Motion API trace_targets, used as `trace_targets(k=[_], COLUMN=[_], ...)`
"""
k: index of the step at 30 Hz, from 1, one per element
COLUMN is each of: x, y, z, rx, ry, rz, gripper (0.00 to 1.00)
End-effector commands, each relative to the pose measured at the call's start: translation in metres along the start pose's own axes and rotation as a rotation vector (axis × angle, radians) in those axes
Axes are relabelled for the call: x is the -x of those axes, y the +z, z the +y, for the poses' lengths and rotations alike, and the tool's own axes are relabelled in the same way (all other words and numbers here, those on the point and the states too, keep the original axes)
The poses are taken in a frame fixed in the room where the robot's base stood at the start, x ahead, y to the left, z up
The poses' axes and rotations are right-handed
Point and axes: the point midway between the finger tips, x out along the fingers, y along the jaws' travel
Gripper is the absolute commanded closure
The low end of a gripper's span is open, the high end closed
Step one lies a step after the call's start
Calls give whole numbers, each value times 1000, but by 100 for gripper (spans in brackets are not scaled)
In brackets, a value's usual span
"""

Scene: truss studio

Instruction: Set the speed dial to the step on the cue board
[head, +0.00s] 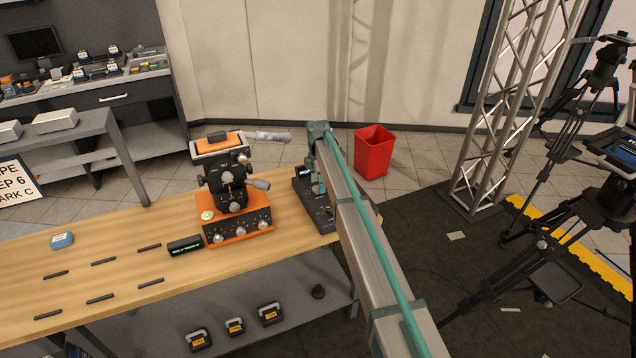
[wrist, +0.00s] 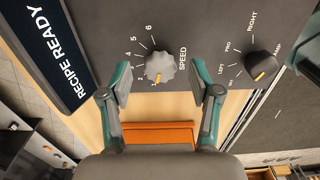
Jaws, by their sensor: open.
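The speed dial (wrist: 160,67) is a grey fluted knob on a dark panel, labelled SPEED, with numerals up to 6 around it. Its yellow mark points toward the bottom of the wrist view, away from the 6; the numeral there is hard to read. My gripper (wrist: 165,88) is open, with one teal finger on each side of the dial, apart from it. In the head view my gripper (head: 318,186) is over the dark control box (head: 327,219), and the dial is hidden. The cue board (head: 20,184) at the left edge is cut off; "EP 6" shows on it.
A second knob (wrist: 262,66) with a yellow mark sits right of the dial. A screen (wrist: 55,45) reads RECIPE READY. An orange and black device (head: 236,225) stands left of the box on the wooden table (head: 130,225). A red bin (head: 373,152) stands behind.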

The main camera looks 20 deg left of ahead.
Motion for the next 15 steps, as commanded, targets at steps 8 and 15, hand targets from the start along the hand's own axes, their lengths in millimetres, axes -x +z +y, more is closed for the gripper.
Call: trace_targets(k=[8,15], x=[-11,-11], y=[0,0], z=[0,0], rx=[0,0], ry=[0,0], rz=[0,0], gripper=[37,47])
